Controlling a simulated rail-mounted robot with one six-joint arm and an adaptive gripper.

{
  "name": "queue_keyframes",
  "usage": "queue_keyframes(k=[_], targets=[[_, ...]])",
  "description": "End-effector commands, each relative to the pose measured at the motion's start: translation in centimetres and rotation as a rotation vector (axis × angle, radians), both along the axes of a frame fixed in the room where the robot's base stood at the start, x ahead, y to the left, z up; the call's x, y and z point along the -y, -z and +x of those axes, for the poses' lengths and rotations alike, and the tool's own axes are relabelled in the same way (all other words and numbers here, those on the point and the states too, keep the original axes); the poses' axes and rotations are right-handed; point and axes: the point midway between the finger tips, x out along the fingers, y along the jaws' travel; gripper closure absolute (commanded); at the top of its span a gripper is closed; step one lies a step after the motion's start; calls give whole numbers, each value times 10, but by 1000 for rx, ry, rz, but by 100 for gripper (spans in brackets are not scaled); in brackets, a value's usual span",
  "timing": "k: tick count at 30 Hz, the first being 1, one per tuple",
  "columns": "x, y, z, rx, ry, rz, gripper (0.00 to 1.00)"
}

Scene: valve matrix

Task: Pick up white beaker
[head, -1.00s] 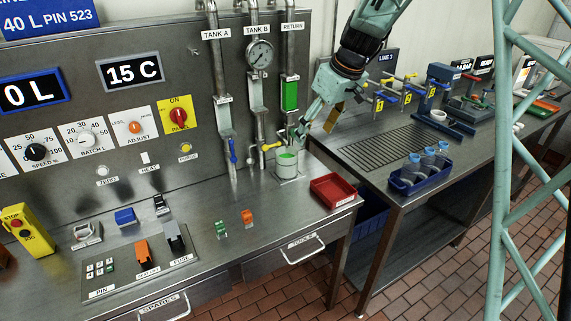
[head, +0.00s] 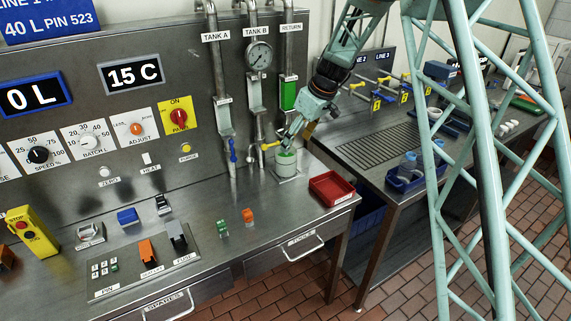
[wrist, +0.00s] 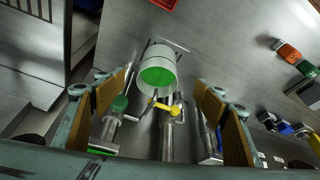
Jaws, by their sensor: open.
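The white beaker (head: 287,170) stands upright on the steel counter below the pipe outlets in the head view, with green showing at its top. In the wrist view the beaker (wrist: 158,55) appears above the middle, its green round face toward the camera. My gripper (head: 287,142) is just above and close behind the beaker in the head view. In the wrist view my gripper (wrist: 160,92) is open and empty, with a tan-padded finger on each side. The beaker lies beyond the fingertips, roughly centred between them. I cannot tell whether a finger touches it.
Pipes with a yellow valve handle (head: 270,145) and a blue valve handle (head: 233,150) stand close beside the beaker. A red tray (head: 332,187) is to its right on the counter. A second table with a drain grate (head: 378,146) lies further right.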

Motion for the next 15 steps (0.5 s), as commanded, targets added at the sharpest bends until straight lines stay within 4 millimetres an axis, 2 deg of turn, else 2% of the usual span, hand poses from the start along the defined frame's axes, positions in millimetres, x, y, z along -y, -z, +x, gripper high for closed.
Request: queue_keyframes(k=[8,15], targets=[[0,2,0,-2,1,0,35],[-6,18,3,-3,0,0,35]])
